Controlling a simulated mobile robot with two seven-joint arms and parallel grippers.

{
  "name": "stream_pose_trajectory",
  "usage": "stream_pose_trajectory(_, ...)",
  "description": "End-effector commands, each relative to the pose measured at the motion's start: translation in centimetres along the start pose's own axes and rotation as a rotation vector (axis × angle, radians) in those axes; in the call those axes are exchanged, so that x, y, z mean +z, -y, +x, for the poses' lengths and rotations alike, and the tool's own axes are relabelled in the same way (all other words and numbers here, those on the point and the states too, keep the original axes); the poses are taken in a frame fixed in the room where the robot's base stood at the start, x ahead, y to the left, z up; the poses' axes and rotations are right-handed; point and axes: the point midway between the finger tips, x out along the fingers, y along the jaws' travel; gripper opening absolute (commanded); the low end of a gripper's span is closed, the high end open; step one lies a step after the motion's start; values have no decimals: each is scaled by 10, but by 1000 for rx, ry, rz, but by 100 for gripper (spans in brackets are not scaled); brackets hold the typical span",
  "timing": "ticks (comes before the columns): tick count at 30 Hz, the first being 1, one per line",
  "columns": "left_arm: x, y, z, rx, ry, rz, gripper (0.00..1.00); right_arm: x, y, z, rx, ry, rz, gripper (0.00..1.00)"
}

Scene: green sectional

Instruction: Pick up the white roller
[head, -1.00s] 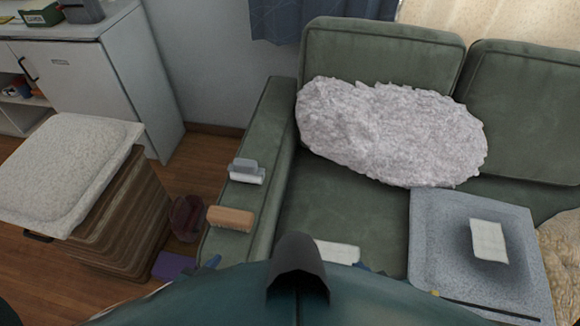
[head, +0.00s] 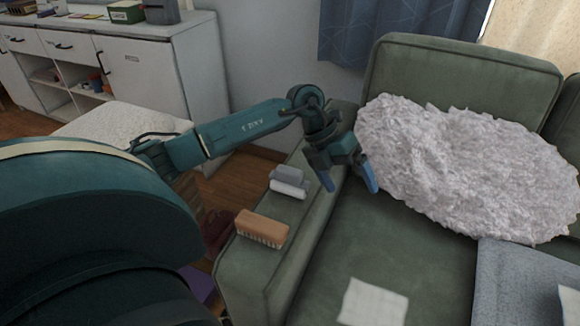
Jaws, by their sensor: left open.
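The white roller (head: 289,188) lies on the green sofa's left armrest, with a grey part (head: 289,174) on its far side. It is just beyond a wooden brush. My left gripper (head: 351,186) is open and empty, with its blue fingertips pointing down. In the picture it is just right of the white roller, near the armrest's inner edge. I see no contact between them. My right gripper is not in view.
The wooden brush (head: 262,229) lies on the same armrest (head: 245,275). A fluffy pale cushion (head: 470,170) leans on the sofa back. A white cloth-like square (head: 372,303) lies on the seat. A white cabinet (head: 150,85) stands at the back left.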

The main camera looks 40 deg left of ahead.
Motion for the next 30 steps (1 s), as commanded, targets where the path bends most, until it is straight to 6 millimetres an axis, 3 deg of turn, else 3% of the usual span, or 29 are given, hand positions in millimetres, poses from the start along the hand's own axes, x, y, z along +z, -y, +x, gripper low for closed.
stream_pose_trajectory(1,13,-34,-19,145,26,-16,94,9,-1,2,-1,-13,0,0)
stream_pose_trajectory(3,22,-68,-51,310,51,-59,94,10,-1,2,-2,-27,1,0)
stream_pose_trajectory(6,27,-100,-90,478,79,-127,94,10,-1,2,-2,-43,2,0)
stream_pose_trajectory(10,27,-120,-116,584,97,-186,94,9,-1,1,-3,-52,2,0)
stream_pose_trajectory(13,27,-131,-113,607,98,-199,94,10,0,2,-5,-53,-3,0)
stream_pose_trajectory(22,28,-160,-68,603,98,-196,94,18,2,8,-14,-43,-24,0)
stream_pose_trajectory(30,28,-170,-54,602,99,-194,94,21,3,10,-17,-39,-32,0)
